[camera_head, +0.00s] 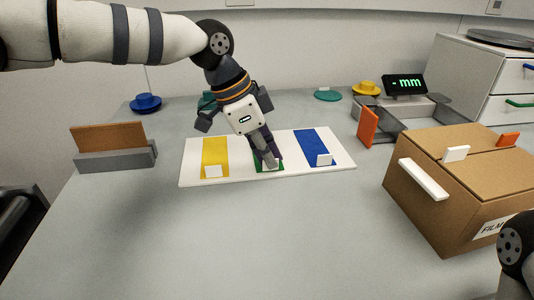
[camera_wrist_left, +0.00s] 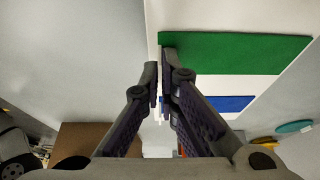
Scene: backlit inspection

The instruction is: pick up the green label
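My left gripper (camera_head: 269,162) points down at the front end of the green stripe (camera_head: 262,169) on a white board. In the left wrist view its two fingers (camera_wrist_left: 160,78) are close together with a narrow gap, beside the near end of the green stripe (camera_wrist_left: 235,53). I cannot make out the green label; the fingers cover the spot at that end of the stripe. Whether anything is held between them is unclear. My right gripper is out of view.
A cardboard box (camera_head: 425,205) with white and orange pieces on top stands at the right. A grey tray (camera_head: 420,113) and a display (camera_head: 404,84) are behind it. A brown panel in a grey holder (camera_head: 115,160) stands at the left. The front of the table is clear.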

